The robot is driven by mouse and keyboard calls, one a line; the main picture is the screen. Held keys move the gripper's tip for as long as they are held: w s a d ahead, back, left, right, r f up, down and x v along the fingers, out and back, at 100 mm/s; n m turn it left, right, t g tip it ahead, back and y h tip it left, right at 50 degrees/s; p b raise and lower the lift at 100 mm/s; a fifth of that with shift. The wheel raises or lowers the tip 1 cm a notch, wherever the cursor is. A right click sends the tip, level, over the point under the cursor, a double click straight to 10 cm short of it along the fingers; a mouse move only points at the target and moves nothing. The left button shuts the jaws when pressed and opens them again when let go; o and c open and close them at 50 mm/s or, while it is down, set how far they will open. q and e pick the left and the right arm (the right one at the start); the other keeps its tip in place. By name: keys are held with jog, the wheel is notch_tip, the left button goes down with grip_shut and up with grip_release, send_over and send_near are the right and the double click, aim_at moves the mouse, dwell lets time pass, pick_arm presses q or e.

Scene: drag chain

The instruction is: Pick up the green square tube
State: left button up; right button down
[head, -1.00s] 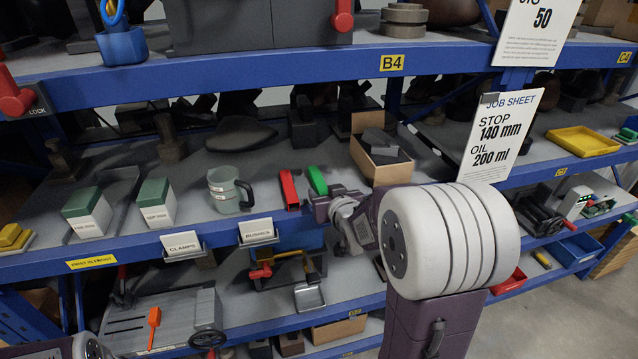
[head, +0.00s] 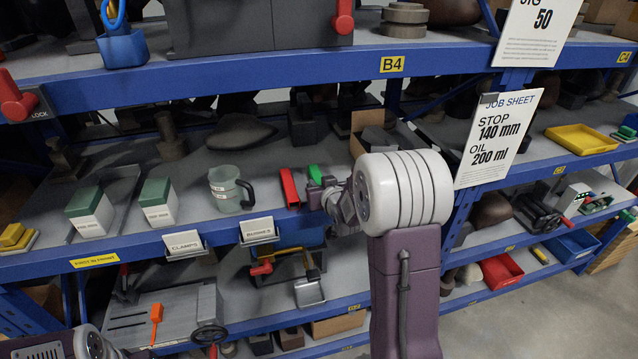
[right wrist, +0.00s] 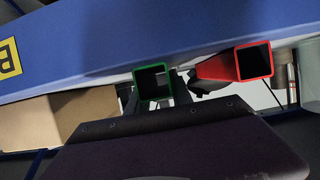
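The green square tube (head: 315,174) lies on the middle shelf, right of a red square tube (head: 289,186). My right gripper (head: 322,192) is at its near end and hides part of it. In the right wrist view the green tube's open end (right wrist: 153,83) faces the camera, just beyond the gripper body. Dark fingers show on both sides of it, apart; contact cannot be told. The red tube (right wrist: 235,65) is beside it on the right in that view. Of my left arm only a part shows at the lower left; its gripper is out of view.
A grey-green mug (head: 226,190) and two green-topped boxes (head: 158,203) stand to the left. A cardboard box (head: 362,133) is behind on the right. The shelf's blue front edge (head: 150,247) and label holders (head: 257,230) lie in front; the upper shelf beam (head: 260,75) is above.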

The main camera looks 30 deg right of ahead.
jog(key=shift+r, duration=0.15)
jog(key=shift+r, duration=0.25)
jog(key=r, duration=0.2)
jog(key=d+r, duration=0.1)
jog(key=r, duration=0.1)
jog(key=shift+s+r, duration=0.1)
jog(key=shift+s, duration=0.25)
jog(key=s+d+r+p, duration=0.4)
jog(key=s+d+r, duration=0.2)
jog(key=s, duration=0.2)
jog(key=shift+s, duration=0.3)
